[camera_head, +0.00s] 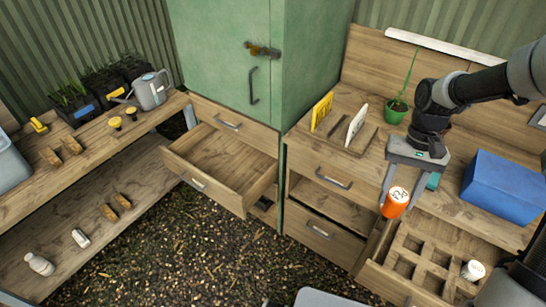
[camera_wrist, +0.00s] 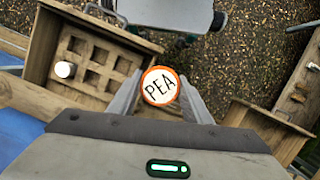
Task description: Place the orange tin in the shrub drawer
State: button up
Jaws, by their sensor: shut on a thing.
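The orange tin (camera_head: 395,203) has a white lid lettered "PEA"; it also shows in the wrist view (camera_wrist: 160,87). My gripper (camera_head: 402,188) is shut on it, one finger on each side, and holds it in front of the right bench, near the open divided drawer. Two drawers stand open. The plain drawer (camera_head: 187,173) under the green cabinet looks empty. The divided drawer (camera_head: 385,280) at the lower right has several square compartments, with a white tin (camera_head: 473,270) at its right side. I see no readable drawer label, so I cannot tell which is the shrub drawer.
On the right bench stand a blue box (camera_head: 503,187), a potted plant (camera_head: 396,112) and a rack with a yellow card (camera_head: 321,111) and a white card (camera_head: 356,123). A closed drawer (camera_head: 320,228) lies left of the divided one. Gravel floor lies between the benches.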

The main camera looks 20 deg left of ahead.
aim_at(229, 172)
jog(key=j, duration=0.9)
jog(key=i+j+u, duration=0.1)
jog(key=j, duration=0.8)
jog(key=i+j, duration=0.15)
jog(key=j, duration=0.15)
jog(key=i+j, duration=0.15)
jog(key=j, duration=0.2)
jog(key=i, duration=0.3)
